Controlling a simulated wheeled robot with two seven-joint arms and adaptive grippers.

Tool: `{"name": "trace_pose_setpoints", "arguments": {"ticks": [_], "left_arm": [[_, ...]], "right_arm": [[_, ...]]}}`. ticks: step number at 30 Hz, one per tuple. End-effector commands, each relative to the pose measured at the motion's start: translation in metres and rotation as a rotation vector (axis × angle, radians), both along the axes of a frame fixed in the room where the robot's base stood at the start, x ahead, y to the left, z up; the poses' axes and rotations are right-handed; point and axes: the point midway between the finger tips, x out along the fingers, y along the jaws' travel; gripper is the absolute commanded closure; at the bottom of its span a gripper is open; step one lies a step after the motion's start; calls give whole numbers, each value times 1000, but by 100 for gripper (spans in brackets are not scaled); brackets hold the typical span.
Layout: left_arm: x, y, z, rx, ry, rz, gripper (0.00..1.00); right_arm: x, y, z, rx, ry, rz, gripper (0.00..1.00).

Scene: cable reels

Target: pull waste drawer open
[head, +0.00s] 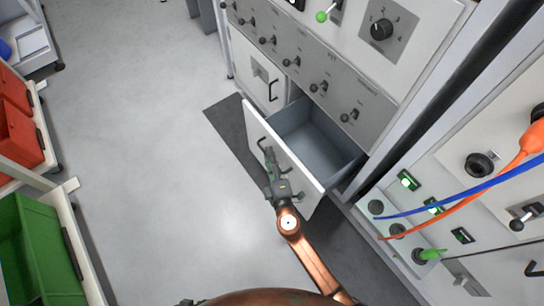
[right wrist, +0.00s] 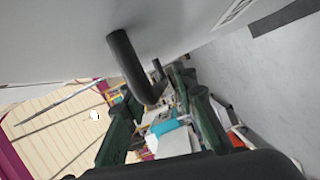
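The waste drawer (head: 310,135) is a grey open box with a white front panel (head: 283,160), pulled well out of the grey cabinet. No contents show in the visible part of its inside. Its dark bar handle shows close up in the right wrist view (right wrist: 130,62). My right gripper (head: 268,158) is at the outer side of the front panel, by the handle. In the right wrist view its green fingers (right wrist: 160,115) are spread, with the handle's bend between them and gaps visible beside it. My left gripper is not in view.
A white cabinet door (head: 258,75) with a dark handle is left of the drawer. Switches line the panel above. Blue and orange cables (head: 460,193) hang at the right. Green (head: 40,250) and red bins (head: 18,135) stand at the left. The floor (head: 150,130) between is clear.

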Motion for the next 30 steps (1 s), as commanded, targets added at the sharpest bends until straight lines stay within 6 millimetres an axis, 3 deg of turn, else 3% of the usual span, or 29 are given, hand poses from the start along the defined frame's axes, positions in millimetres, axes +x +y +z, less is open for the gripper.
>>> {"name": "trace_pose_setpoints", "arguments": {"ticks": [5, 17, 30], "left_arm": [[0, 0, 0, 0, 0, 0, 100], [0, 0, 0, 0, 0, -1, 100], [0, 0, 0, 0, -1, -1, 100]], "right_arm": [[0, 0, 0, 0, 0, 0, 74], [0, -1, 0, 0, 1, -1, 100], [0, -1, -1, 0, 1, -1, 100]]}}
